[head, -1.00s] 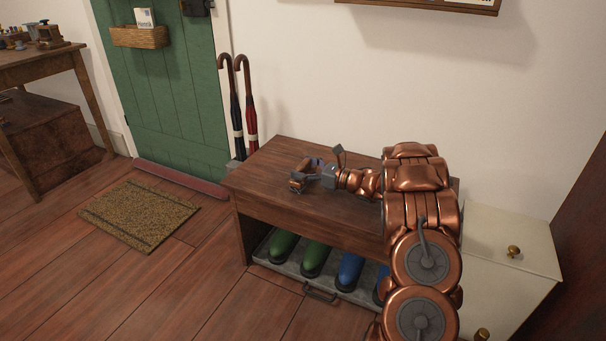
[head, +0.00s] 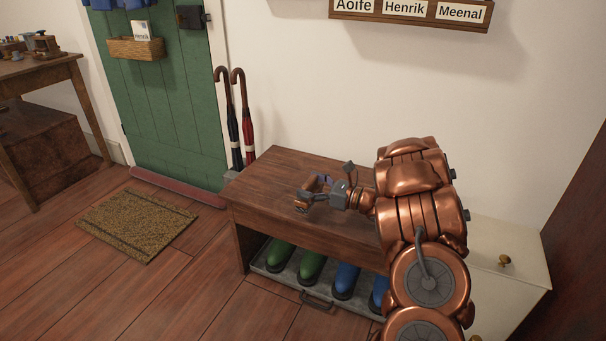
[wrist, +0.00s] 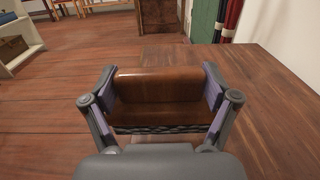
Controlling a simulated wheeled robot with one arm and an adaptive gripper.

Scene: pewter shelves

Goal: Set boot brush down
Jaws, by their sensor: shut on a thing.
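The boot brush (wrist: 158,85) is a brown wooden block with a dark bristle edge along its near side in the wrist view. My gripper (head: 311,191) is shut on it, with a purple-padded finger against each end. In the head view the brush shows as a small brown piece (head: 303,205) between the fingers. My gripper is low over the dark wooden bench top (head: 268,180), near its front edge. I cannot tell whether the brush touches the bench top.
Green and blue boots stand on a grey tray (head: 262,266) under the bench. Two umbrellas (head: 247,128) stand beyond the bench's left end. A white cabinet (head: 510,262) is at right. The bench top's left part is clear. A doormat (head: 137,222) lies on the floor.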

